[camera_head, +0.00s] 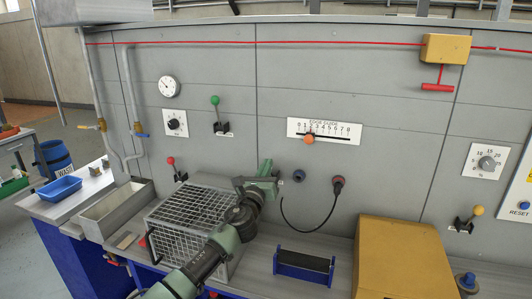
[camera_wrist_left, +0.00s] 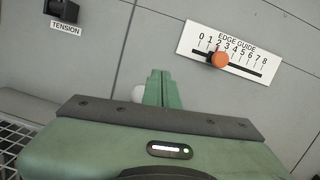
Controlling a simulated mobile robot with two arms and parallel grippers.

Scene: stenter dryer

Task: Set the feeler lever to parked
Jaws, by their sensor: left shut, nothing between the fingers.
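Three levers with ball knobs are on the grey panel: a green-knobbed lever (camera_head: 215,101), a red-knobbed lever (camera_head: 171,161) and a yellow-knobbed lever (camera_head: 478,211). The plate under the green one's base reads TENSION in the left wrist view (camera_wrist_left: 66,28). The labels of the other two are too small to read, so I cannot tell which is the feeler lever. My left gripper (camera_head: 277,180) is shut and empty, close in front of the panel below the edge guide. Its closed fingers show in the left wrist view (camera_wrist_left: 158,88). My right gripper is out of view.
The edge guide scale (camera_head: 335,131) has an orange knob (camera_head: 309,138). A wire cage (camera_head: 188,215) stands beneath my left arm. A yellow box (camera_head: 400,262) and a dark roller in a blue stand (camera_head: 303,264) occupy the front.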

